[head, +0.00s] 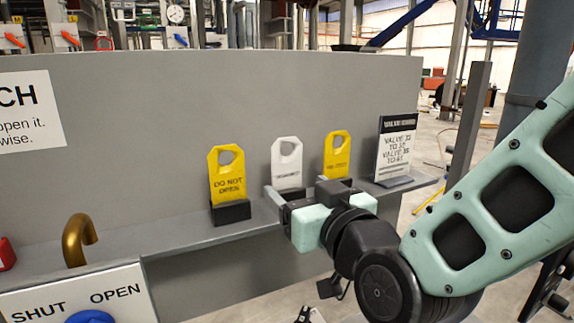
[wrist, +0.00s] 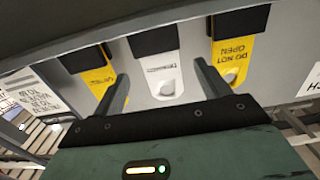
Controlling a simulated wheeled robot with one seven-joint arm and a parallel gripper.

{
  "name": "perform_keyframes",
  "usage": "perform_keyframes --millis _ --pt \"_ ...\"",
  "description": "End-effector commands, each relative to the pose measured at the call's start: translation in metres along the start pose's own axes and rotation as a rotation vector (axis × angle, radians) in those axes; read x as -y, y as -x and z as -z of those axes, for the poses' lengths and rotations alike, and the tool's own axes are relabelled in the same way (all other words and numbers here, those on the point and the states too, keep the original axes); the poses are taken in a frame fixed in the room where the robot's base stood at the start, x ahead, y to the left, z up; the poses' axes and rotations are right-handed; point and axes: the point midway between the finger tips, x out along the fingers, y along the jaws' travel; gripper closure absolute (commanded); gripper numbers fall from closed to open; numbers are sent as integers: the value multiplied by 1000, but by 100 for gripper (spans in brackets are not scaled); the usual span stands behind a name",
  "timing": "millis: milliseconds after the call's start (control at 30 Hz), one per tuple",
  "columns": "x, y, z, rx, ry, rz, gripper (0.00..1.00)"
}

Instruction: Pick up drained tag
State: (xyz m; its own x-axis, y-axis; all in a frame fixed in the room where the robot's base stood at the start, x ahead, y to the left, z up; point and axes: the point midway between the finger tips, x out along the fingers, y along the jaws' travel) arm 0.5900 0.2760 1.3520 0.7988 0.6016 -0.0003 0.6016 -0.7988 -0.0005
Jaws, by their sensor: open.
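The drained tag (head: 287,163) is a white tag with a round hole, upright in a dark holder on the grey shelf, between two yellow tags. In the wrist view the white tag (wrist: 156,72) appears upside down, its small lettering hard to read. My gripper (head: 291,193) is in front of the white tag's lower part in the head view, hiding its holder. In the wrist view my gripper (wrist: 161,70) is open, with one finger on each side of the white tag. I cannot tell whether either finger touches it.
A yellow DO NOT OPEN tag (head: 228,174) stands left of the white tag, another yellow tag (head: 337,153) to the right. A small sign (head: 396,148) stands at the shelf's right end. The grey panel (head: 170,120) rises behind. A brass hook (head: 76,240) is at lower left.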

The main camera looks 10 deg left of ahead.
Motion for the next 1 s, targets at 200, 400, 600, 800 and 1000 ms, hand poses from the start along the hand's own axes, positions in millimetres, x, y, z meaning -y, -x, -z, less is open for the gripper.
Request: perform_keyframes --millis 200,400,600,800,1000 --pt "0 -11 2 1 0 0 25" --pt "0 -35 6 2 0 0 25" --pt "0 -55 4 0 0 0 25" --pt "0 -57 1 0 1 1 25" --pt "0 -57 1 0 0 1 58"
